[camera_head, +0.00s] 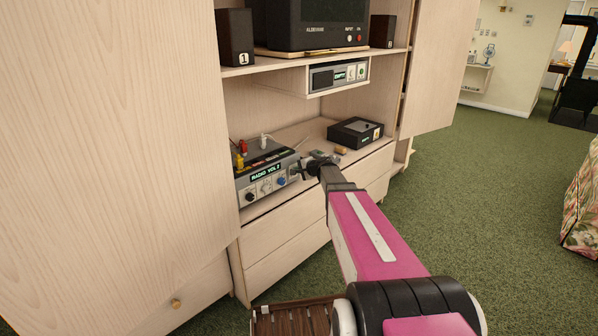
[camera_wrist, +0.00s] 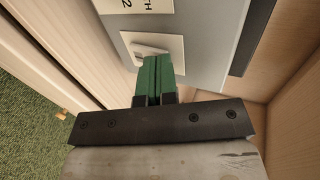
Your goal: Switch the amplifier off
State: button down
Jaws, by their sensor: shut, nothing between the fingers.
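A grey unit with knobs, a label and coloured plugs on top, which looks like the amplifier (camera_head: 256,172), sits on the cabinet's lower shelf. My gripper (camera_head: 305,167) is at its right end in the head view. In the wrist view a grey panel (camera_wrist: 200,30) carries a pale switch (camera_wrist: 152,46) and part of a label. The green fingers of my gripper (camera_wrist: 154,62) are shut and empty, with their tips at the switch's lower edge. I cannot tell whether they touch it. The fingers hide part of the switch, and its position is unclear.
A black box (camera_head: 355,132) stands farther right on the shelf. A device (camera_head: 338,75) hangs under the upper shelf, with a television (camera_head: 316,22) and speakers (camera_head: 235,36) above. The cabinet door (camera_head: 110,130) stands close on the left. Green carpet (camera_head: 480,190) is free to the right.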

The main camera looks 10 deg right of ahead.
jog(key=shift+w, duration=0.1)
jog(key=shift+w+a+r, duration=0.1)
jog(key=shift+w+a, duration=0.1)
jog(key=shift+r, duration=0.15)
jog(key=shift+r, duration=0.65)
